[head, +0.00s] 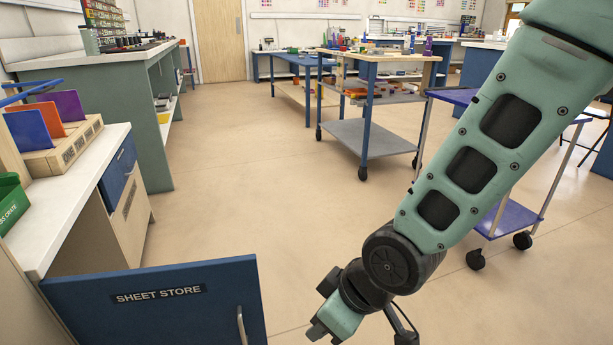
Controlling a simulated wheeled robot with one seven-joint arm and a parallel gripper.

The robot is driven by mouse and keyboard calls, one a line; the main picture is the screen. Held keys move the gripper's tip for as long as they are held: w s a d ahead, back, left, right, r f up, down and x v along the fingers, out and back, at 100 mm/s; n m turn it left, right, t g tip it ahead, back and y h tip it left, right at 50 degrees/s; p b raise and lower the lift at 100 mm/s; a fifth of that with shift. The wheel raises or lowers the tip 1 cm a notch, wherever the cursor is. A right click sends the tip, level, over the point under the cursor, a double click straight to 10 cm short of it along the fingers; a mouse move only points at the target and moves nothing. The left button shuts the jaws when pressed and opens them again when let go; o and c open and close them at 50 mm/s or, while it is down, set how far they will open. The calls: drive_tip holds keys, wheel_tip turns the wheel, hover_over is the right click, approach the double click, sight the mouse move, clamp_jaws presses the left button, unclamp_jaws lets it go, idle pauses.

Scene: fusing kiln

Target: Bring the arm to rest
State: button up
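My arm comes in from the upper right of the head view and slants down to the lower middle, over bare floor. Its wrist joint shows near the bottom edge. I cannot see whether anything is held. The arm's lower end is to the right of the blue door marked SHEET STORE (160,312), with a gap between them in the picture.
A white-topped counter (88,190) at left bears a wooden rack (66,158) with coloured sheets and a green crate (12,200). A blue cart (512,218) stands partly behind my arm. A wheeled wooden-topped trolley (375,56) stands further back. The middle floor (240,170) is clear.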

drive_tip(key=s+d+r+m+g+h, duration=0.3)
drive_tip(key=s+d+r+h, duration=0.1)
drive_tip(key=s+d+r, duration=0.7)
wheel_tip(320, 180, up, 32)
drive_tip(key=p, duration=3.4)
drive_tip(key=shift+s, duration=0.25)
